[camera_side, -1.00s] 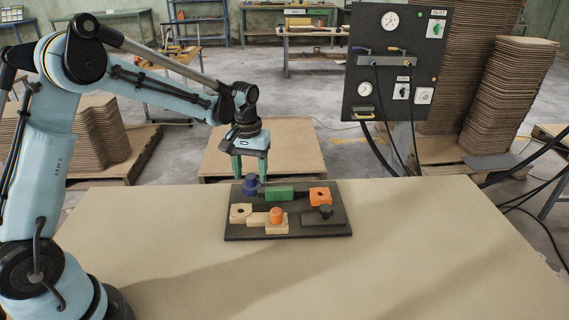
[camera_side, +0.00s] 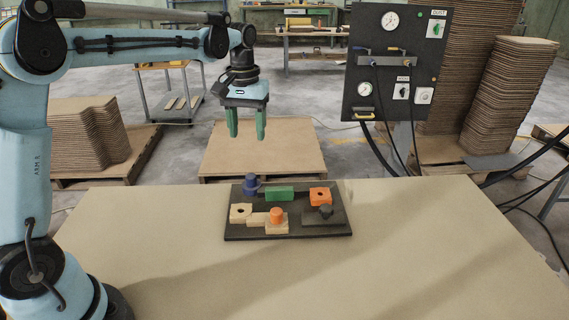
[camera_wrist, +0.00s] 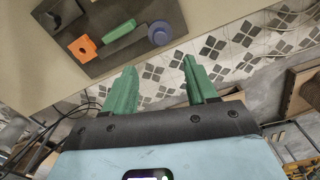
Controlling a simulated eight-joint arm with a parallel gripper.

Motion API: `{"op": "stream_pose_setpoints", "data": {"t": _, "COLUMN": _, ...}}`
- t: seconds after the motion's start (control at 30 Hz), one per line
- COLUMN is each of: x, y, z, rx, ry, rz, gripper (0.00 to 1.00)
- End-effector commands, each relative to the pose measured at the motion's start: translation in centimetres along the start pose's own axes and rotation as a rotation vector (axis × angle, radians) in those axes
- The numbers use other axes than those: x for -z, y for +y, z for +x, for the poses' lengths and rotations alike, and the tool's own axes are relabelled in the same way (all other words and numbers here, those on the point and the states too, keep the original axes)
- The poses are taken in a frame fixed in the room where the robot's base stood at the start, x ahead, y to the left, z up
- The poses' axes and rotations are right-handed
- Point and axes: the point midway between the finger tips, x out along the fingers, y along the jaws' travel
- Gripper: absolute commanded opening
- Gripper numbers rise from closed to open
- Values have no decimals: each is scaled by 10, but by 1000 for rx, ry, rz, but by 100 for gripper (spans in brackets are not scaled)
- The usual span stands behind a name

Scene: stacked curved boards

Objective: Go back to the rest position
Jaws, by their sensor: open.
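My gripper (camera_side: 247,136) is open and empty, held in the air above and behind the far edge of the table, with its green fingers pointing down. In the wrist view its two green fingers (camera_wrist: 157,82) stand apart with nothing between them. The dark board (camera_side: 290,233) lies on the table below. On it are a blue round piece (camera_side: 251,184), a green block (camera_side: 279,194), an orange block with a hole (camera_side: 320,195), pale wooden blocks (camera_side: 240,212) and an orange peg (camera_side: 276,214). A dark knob (camera_side: 325,212) sits on a dark block at the right.
The tan table (camera_side: 420,230) is otherwise clear. Beyond it stands a black gauge panel (camera_side: 395,70) with hanging cables. Stacked curved boards (camera_side: 508,95) rest on pallets at the right and more stacks (camera_side: 88,135) at the left. A low pallet (camera_side: 263,150) lies behind the table.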

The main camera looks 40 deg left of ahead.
Motion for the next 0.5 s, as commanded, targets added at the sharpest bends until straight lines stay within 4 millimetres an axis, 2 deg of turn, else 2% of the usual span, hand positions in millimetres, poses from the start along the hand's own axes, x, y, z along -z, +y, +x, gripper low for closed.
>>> {"op": "stream_pose_setpoints", "data": {"t": 0.27, "x": -7, "y": 0, "z": -4, "rx": -8, "ry": 20, "rz": 20, "gripper": 57}}
{"op": "stream_pose_setpoints", "data": {"t": 0.5, "x": -48, "y": 1, "z": -18, "rx": -51, "ry": 146, "rz": 132, "gripper": 57}}
